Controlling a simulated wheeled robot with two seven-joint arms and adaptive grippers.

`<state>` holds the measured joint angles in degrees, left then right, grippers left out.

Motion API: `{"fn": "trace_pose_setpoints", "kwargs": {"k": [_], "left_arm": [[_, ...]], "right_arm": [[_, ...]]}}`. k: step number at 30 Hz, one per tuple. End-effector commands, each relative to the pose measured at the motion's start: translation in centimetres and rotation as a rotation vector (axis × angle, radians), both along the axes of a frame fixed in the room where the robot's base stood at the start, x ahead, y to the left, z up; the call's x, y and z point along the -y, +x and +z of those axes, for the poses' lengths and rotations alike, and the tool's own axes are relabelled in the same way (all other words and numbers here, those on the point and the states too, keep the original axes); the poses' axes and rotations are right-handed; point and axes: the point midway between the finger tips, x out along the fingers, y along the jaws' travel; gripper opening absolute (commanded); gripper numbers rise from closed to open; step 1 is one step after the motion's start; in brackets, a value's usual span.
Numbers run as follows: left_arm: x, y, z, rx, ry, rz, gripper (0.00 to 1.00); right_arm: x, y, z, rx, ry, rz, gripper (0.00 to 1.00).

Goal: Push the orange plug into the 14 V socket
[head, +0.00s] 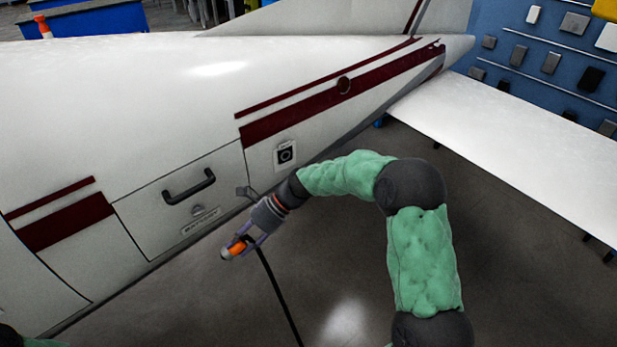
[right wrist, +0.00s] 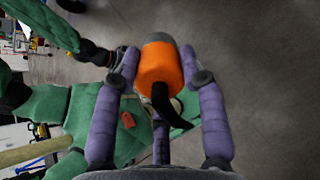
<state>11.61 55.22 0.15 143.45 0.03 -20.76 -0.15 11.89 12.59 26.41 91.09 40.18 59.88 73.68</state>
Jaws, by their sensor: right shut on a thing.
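The orange plug (head: 238,246) has a grey end and a trailing black cable. My right gripper (head: 241,241) is shut on it, below the handled panel and in front of the aircraft's side. In the right wrist view the orange plug (right wrist: 160,70) sits between the two purple fingers of the right gripper (right wrist: 160,75), grey end away from the camera. A round black socket (head: 286,154) on a pale square plate is on the white fuselage, up and right of the plug and apart from it. Its label is too small to read. My left gripper's fingers are not visible.
The white fuselage (head: 130,95) fills the left. A hatch with a black handle (head: 188,186) lies left of the socket. A white tail surface (head: 520,135) extends right. The black cable (head: 280,298) hangs toward the floor.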

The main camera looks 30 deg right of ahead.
Motion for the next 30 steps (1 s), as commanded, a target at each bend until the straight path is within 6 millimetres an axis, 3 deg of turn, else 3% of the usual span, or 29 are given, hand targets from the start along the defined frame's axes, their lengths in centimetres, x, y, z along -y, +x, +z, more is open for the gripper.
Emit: {"fn": "trace_pose_setpoints", "kwargs": {"k": [6, 16, 24, 30], "left_arm": [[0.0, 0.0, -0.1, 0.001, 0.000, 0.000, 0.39], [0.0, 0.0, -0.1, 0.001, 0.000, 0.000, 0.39], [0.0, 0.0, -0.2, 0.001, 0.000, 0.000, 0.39], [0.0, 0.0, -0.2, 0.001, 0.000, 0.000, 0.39]], "right_arm": [[3.9, 3.4, 1.8, 0.050, 0.176, -0.372, 0.00], [11.4, 7.2, 3.5, 0.198, 0.354, -0.813, 0.00], [19.6, 8.7, 3.9, 0.359, 0.441, -1.138, 0.00], [24.5, 8.6, 3.7, 0.456, 0.467, -1.300, 0.00]]}}
